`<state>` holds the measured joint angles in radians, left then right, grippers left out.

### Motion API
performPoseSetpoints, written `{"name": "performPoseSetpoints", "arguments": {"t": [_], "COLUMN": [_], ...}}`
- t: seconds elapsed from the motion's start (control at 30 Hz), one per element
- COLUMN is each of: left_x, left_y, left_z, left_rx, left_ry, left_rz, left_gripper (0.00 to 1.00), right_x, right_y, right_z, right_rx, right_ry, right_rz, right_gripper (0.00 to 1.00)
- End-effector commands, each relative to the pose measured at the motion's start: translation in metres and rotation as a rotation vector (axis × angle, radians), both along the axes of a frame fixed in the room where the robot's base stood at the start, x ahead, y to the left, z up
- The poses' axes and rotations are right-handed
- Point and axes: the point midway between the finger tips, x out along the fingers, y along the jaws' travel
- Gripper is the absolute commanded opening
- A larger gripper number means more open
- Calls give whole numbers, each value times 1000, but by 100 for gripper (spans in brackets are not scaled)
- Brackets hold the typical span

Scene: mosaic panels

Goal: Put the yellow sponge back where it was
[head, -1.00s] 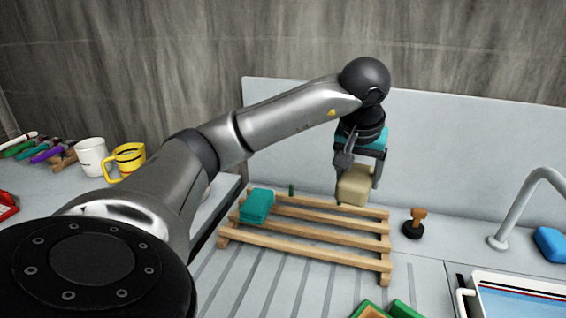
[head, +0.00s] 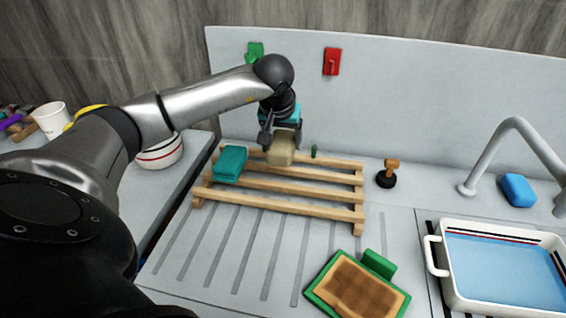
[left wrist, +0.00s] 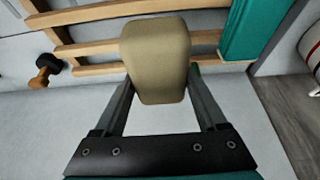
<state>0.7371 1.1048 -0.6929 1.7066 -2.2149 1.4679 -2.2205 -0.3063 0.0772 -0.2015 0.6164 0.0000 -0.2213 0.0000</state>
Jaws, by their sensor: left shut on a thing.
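The yellow sponge (head: 281,150), a pale dull yellow block, is held between the fingers of my left gripper (head: 280,140). In the head view it is over the back part of the wooden slatted rack (head: 285,210). In the left wrist view the sponge (left wrist: 156,58) sits between both fingers, with the rack's slats (left wrist: 95,47) behind it. Whether it touches the slats I cannot tell. A teal block (head: 230,163) lies on the rack's left end, just left of the sponge. My right gripper is not in view.
A small dark green peg (head: 313,151) stands near the rack's back. A wooden-handled black stopper (head: 388,174) is right of the rack. A green-framed brown panel (head: 358,287) lies in front. A white basin (head: 447,280) of blue water and a tap (head: 505,135) are right.

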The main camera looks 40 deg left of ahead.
Motion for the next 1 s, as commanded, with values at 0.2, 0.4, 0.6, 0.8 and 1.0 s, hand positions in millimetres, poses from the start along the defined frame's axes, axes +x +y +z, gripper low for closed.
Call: {"name": "performPoseSetpoints", "arguments": {"t": [0.2, 0.4, 0.6, 0.8, 1.0], "left_x": [0, -1, 0, 0, 0], "left_y": [0, 0, 0, 0, 0], "left_z": [-24, -46, -67, -66, -73], "left_rx": [-1, -1, 0, 0, 1], "left_ry": [0, 3, 0, -1, -1], "left_rz": [0, 0, 0, 0, -1], "left_gripper": [29, 29, 29, 29, 29], "right_x": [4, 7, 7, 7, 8], "right_y": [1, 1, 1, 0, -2], "right_z": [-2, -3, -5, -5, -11], "right_rx": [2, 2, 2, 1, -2], "right_ry": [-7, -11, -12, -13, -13], "right_rz": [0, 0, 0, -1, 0], "right_gripper": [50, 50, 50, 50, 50]}}
